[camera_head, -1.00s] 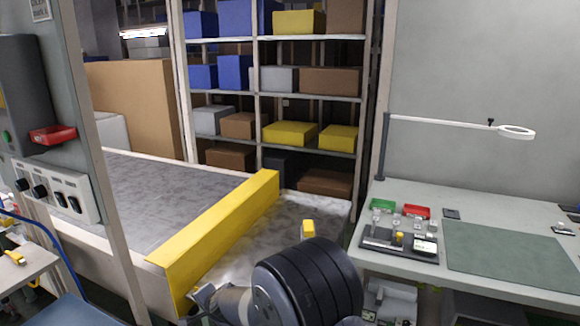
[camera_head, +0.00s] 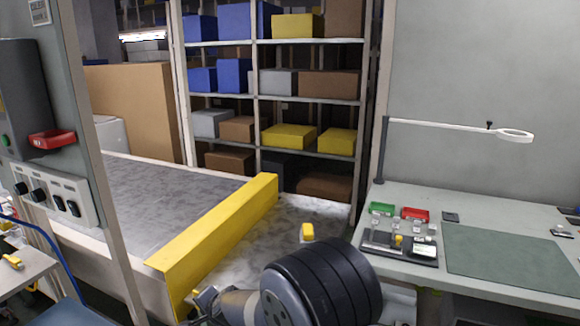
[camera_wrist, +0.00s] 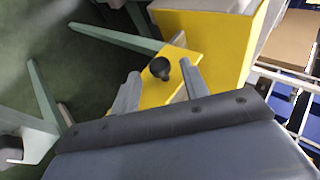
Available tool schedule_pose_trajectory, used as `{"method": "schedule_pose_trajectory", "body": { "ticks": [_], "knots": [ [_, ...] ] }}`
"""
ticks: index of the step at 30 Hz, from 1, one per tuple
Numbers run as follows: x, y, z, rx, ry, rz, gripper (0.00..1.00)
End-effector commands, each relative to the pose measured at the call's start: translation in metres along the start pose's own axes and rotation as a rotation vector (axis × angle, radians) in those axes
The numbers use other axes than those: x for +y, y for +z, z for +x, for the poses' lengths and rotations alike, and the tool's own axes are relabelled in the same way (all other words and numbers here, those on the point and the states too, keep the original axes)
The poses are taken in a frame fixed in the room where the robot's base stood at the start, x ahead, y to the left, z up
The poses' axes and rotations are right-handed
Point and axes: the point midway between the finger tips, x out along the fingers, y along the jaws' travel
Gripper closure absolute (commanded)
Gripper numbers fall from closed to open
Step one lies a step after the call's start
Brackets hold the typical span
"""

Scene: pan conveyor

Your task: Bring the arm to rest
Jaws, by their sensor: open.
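My gripper (camera_wrist: 160,70) is open in the wrist view, with its two grey fingers apart. A yellow plate with a black knob (camera_wrist: 160,68) shows between and beyond the fingers. I cannot tell how far it is from them, and nothing is seen gripped. In the head view my arm (camera_head: 322,285) is low in the middle, with its thick dark joint in front of the conveyor's near right end. The fingers cannot be made out clearly there.
The grey conveyor (camera_head: 150,192) has a yellow barrier (camera_head: 220,232) across it. A small yellow block (camera_head: 307,231) stands just beyond my arm. A workbench (camera_head: 480,200) with a dark mat and lamp (camera_head: 450,126) is at right. Loaded shelves (camera_head: 270,100) stand behind.

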Motion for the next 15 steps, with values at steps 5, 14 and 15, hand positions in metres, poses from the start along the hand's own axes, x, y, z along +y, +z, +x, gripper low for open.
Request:
{"method": "schedule_pose_trajectory", "body": {
  "ticks": [5,14,15],
  "knots": [
    [-0.002,-0.001,-0.032,0.001,-0.002,0.001,0.57],
    [0.003,0.0,-0.053,0.0,0.003,0.002,0.57],
    [0.003,0.0,-0.045,0.0,0.002,0.002,0.57]
  ]
}}
